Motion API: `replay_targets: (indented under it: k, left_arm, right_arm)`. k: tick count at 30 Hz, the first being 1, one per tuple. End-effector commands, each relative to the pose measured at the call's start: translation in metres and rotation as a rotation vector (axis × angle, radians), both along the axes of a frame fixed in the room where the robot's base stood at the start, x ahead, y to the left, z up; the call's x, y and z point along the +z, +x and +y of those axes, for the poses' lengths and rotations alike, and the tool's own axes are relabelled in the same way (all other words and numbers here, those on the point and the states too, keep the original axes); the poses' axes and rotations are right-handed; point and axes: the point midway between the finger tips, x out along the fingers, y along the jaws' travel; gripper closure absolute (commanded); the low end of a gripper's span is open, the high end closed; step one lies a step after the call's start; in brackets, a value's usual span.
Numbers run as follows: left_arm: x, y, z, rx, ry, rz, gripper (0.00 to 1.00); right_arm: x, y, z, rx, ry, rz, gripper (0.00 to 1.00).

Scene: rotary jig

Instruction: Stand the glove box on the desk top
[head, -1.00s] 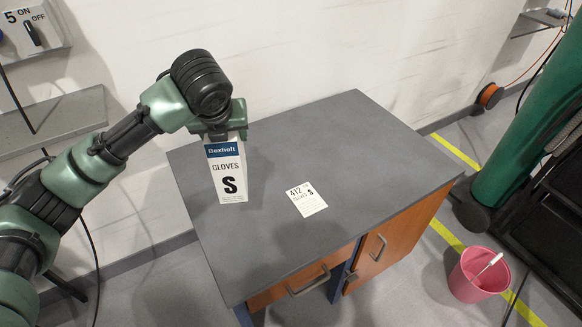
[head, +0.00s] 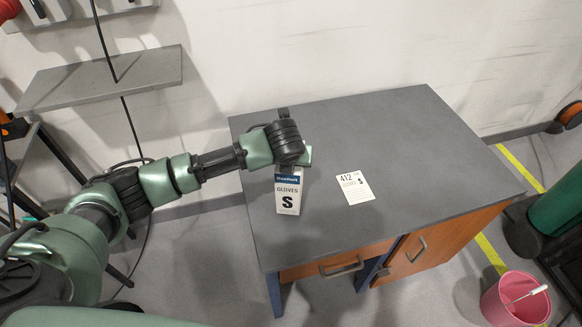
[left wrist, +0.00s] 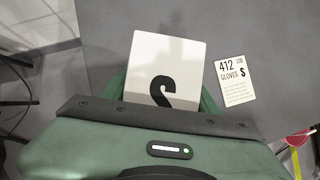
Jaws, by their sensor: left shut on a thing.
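The glove box (head: 288,194) is a white carton with a blue band, the word GLOVES and a large S. It is upright over the left part of the grey desk top (head: 430,150). My left gripper (head: 291,167) is shut on its upper end from above. Whether its bottom touches the desk cannot be told. The left wrist view shows a white face of the box (left wrist: 168,62) with an S between the fingers. My right gripper is not in view.
A white card (head: 354,187) reading 412 GLOVES S lies flat to the right of the box. The desk top is otherwise clear. A grey shelf (head: 100,80) is on the wall at left. A pink bin (head: 515,302) stands on the floor at lower right.

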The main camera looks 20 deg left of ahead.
Motion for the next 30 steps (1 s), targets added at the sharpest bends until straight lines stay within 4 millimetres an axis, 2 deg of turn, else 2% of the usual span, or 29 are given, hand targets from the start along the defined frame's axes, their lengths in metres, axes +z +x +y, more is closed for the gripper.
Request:
replay_targets:
  k: [3,6,18,19,20,21,30]
  left_arm:
    - [-0.019,0.000,0.000,0.002,0.001,0.003,0.98]
    - [-0.027,0.000,0.000,0.001,-0.001,0.001,0.98]
    - [-0.032,0.000,0.000,0.001,0.000,-0.001,0.98]
    - [-0.033,0.000,0.000,0.001,0.001,0.001,0.32]
    - [-0.033,0.000,0.000,0.001,0.001,0.001,0.23]
    - [-0.033,0.000,0.000,0.001,0.001,0.001,0.18]
    - [-0.032,0.000,0.000,0.000,0.000,0.001,0.18]
  right_arm:
    - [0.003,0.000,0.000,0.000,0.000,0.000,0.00]
    - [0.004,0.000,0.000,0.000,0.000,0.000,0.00]
    - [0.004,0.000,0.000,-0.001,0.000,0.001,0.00]
    - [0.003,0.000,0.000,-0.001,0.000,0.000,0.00]
    - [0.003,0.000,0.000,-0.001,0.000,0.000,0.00]
    - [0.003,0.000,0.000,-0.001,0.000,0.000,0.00]
    - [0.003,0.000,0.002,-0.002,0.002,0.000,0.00]
